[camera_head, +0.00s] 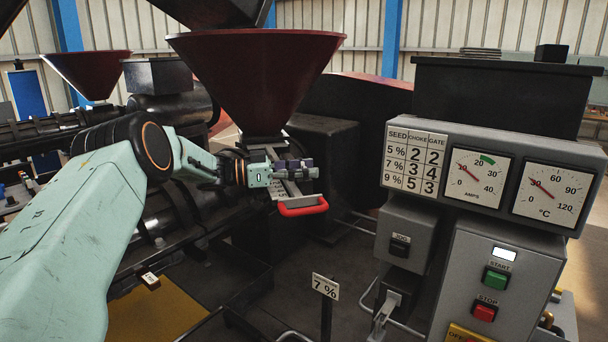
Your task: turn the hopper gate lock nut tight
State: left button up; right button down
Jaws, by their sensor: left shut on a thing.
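The dark red hopper (258,75) stands at the centre, narrowing to a grey neck. Below the neck is the gate's pale metal slide, ending in a red handle (303,206) at the front. My left gripper (307,169) reaches in from the left, in front of the neck and just above the handle. Its dark fingers are shut at the gate, on what appears to be the lock nut. The fingers hide the nut, so its shape and seating cannot be seen. My right gripper is not in view.
A control panel with a SEED, CHOKE, GATE chart (414,160), two dials and START and STOP buttons stands at the right. A "7 %" sign (325,287) stands in front on a post. A second hopper (88,72) is behind at the left.

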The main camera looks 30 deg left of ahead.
pick_arm(q)
jog(key=shift+f+m+g+h+b, duration=0.1)
jog(key=shift+m+g+h+b, duration=0.6)
jog(key=shift+b, duration=0.25)
jog(key=o, duration=1.2)
jog(key=shift+a, duration=0.1)
jog(key=shift+v, duration=5.9)
jog(key=shift+r, duration=0.25)
